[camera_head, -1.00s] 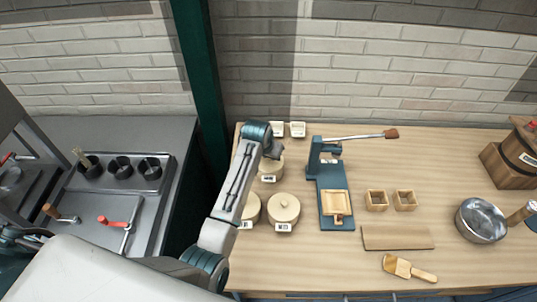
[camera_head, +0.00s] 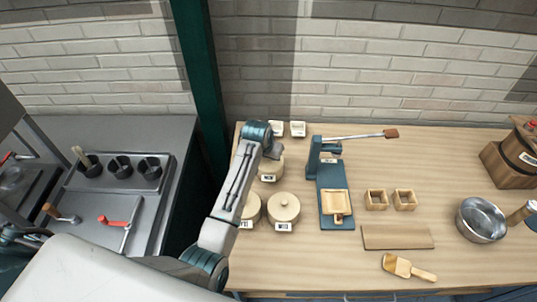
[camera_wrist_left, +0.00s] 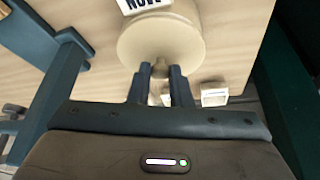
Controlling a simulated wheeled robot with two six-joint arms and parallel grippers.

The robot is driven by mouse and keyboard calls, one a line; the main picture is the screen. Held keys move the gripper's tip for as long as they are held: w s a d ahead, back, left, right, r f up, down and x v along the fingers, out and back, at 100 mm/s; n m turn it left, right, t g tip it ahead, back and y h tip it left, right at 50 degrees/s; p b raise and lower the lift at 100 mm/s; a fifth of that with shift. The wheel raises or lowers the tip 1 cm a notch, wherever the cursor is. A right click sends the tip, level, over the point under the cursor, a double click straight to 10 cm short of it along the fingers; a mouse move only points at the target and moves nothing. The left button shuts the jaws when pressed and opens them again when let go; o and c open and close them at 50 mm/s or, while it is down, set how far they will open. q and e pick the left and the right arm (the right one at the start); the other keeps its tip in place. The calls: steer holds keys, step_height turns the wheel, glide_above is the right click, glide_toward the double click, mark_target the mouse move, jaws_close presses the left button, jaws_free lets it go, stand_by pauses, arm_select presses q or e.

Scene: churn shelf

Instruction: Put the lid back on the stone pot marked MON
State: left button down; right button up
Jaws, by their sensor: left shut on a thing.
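A cream stone pot (camera_head: 266,178) stands behind two others on the wooden worktop, partly hidden by my left arm. Its label shows upside down at the top of the left wrist view (camera_wrist_left: 145,3) and seems to read MON. My left gripper (camera_wrist_left: 160,72) is shut on the knob of a round cream lid (camera_wrist_left: 150,40). The lid is at the top of this pot; I cannot tell whether it rests fully on the rim. In the head view my left gripper (camera_head: 272,153) is over the pot's back edge.
A lidded pot (camera_head: 284,208) stands in front, with another (camera_head: 250,211) beside it, partly hidden by my arm. Small white dishes (camera_head: 298,129) stand behind. A blue press (camera_head: 326,190) is at the right, then wooden boxes (camera_head: 376,199), a board (camera_head: 397,238) and a metal pan (camera_head: 482,219).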

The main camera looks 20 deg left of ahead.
arm_select(q)
steer(key=c, duration=0.8)
jaws_free()
steer(key=shift+o, duration=0.2)
steer(key=shift+r, duration=3.55)
